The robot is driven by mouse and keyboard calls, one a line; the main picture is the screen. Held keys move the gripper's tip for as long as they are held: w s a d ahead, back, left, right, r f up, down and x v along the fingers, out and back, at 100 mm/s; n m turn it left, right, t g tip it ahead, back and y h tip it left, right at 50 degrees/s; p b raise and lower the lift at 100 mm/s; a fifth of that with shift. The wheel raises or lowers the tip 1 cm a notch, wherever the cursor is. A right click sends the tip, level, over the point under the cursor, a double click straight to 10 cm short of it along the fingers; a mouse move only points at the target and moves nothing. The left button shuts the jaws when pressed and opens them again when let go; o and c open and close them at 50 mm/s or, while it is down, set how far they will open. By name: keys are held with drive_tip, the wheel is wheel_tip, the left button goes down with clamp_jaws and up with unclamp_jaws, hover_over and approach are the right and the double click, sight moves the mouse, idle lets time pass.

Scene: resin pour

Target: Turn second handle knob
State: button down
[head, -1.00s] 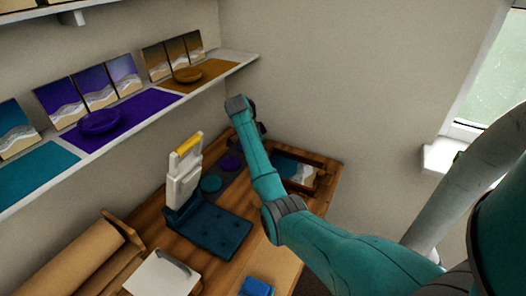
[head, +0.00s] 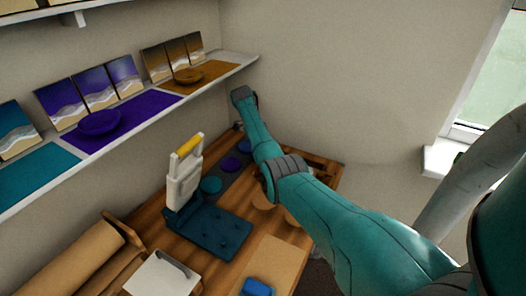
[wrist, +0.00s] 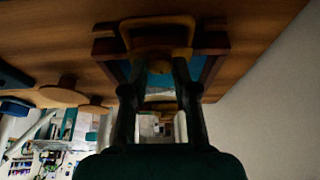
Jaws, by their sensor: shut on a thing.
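In the wrist view my gripper (wrist: 160,68) has its two dark fingers closed on a round wooden knob (wrist: 159,59). The knob sits beside a wooden loop handle (wrist: 158,21) at a dark-framed tray (wrist: 214,44), whose blue inside shows between and beside the fingers. I cannot tell how far the knob is turned. In the head view my arm covers the gripper and the knob, and only part of the wooden frame (head: 322,168) shows behind the arm.
Round wooden pieces (wrist: 63,96) stand on the wooden table near the tray. The head view shows a dark blue press (head: 212,232) with an upright white lever and yellow grip, a roll of brown paper (head: 65,265), and a shelf (head: 130,115) along the wall.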

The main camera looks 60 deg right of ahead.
drive_tip(key=shift+m+y, duration=0.3)
drive_tip(key=shift+m, duration=0.2)
drive_tip(key=c, duration=0.9)
unclamp_jaws()
